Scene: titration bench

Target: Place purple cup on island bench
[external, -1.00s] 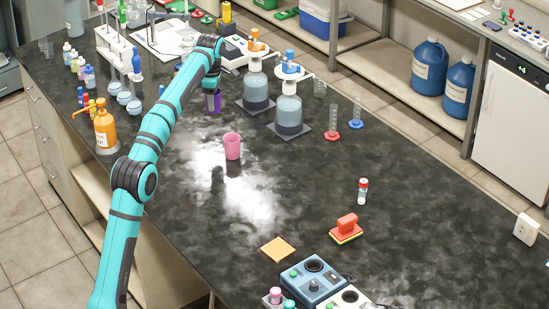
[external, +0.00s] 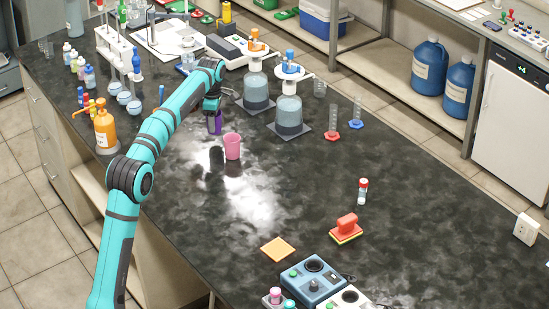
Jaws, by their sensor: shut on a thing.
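The purple cup (external: 215,124) is in my gripper (external: 213,108), which is shut on it from above. Only a narrow part of the cup shows below the fingers, and the rest is hidden. It appears to be held above the dark bench top (external: 300,195), though the exact height is hard to tell. A pink cup (external: 232,146) stands upright on the bench just to the right of and nearer than the purple cup.
Two large dispenser bottles (external: 288,112) stand to the right on dark square bases. An orange bottle (external: 105,127) and a rack with pipettes (external: 117,48) are left. A red stamp-like block (external: 346,228) and orange square (external: 278,249) lie nearer. The middle bench is clear.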

